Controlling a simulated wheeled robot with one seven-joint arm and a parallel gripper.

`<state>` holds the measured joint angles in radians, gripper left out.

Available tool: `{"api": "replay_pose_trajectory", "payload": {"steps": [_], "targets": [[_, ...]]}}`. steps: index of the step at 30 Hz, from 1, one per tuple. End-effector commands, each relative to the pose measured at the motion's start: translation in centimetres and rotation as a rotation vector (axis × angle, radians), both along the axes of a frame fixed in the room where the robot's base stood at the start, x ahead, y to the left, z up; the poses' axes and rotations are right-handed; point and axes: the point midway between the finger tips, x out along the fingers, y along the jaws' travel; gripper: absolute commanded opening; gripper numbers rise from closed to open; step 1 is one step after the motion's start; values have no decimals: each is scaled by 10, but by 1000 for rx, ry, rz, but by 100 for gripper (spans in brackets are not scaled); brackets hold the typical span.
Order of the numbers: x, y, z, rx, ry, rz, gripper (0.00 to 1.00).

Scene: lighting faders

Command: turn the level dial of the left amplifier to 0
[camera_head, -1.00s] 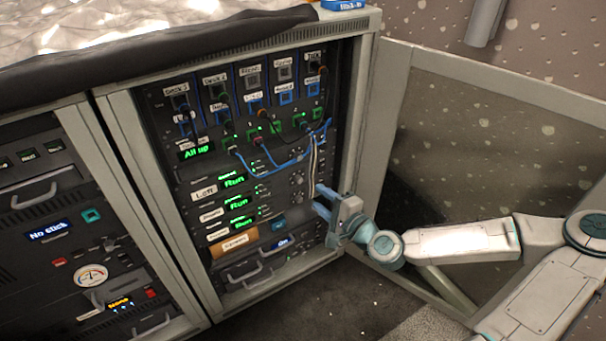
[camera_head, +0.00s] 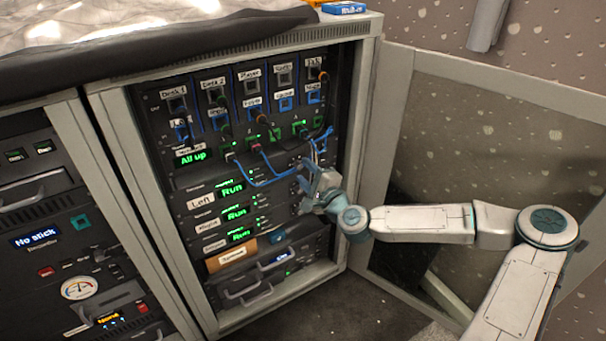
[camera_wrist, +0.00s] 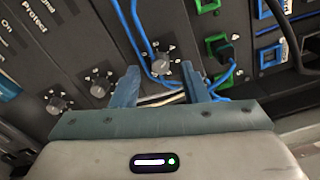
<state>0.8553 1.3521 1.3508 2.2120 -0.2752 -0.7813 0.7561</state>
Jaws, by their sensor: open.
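The left amplifier (camera_head: 203,200) is the upper of the stacked units with green "Run" displays in the rack, labelled "Left". Its level dial (camera_wrist: 160,66), a small dark grey knob, shows at upper middle in the wrist view, in front of the gap between my fingertips. I cannot read its setting. My gripper (camera_wrist: 158,74) is open, with one finger on each side of the dial's line, and nothing is held. In the head view my gripper (camera_head: 313,180) is at the right part of the amplifiers and hides the dial.
Two similar dials (camera_wrist: 100,86) (camera_wrist: 57,104) sit to the left in the wrist view. Green sockets (camera_wrist: 217,72) lie to the right. The open rack door (camera_head: 480,110) stands right of the rack.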

Motion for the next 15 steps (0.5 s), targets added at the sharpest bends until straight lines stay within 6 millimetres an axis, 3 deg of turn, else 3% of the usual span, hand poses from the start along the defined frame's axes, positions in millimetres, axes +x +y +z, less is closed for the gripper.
{"api": "replay_pose_trajectory", "payload": {"steps": [6,14,15], "targets": [[13,9,0,0,0,-1,41],[14,9,0,0,0,0,41],[14,9,0,-1,-1,0,35]]}}
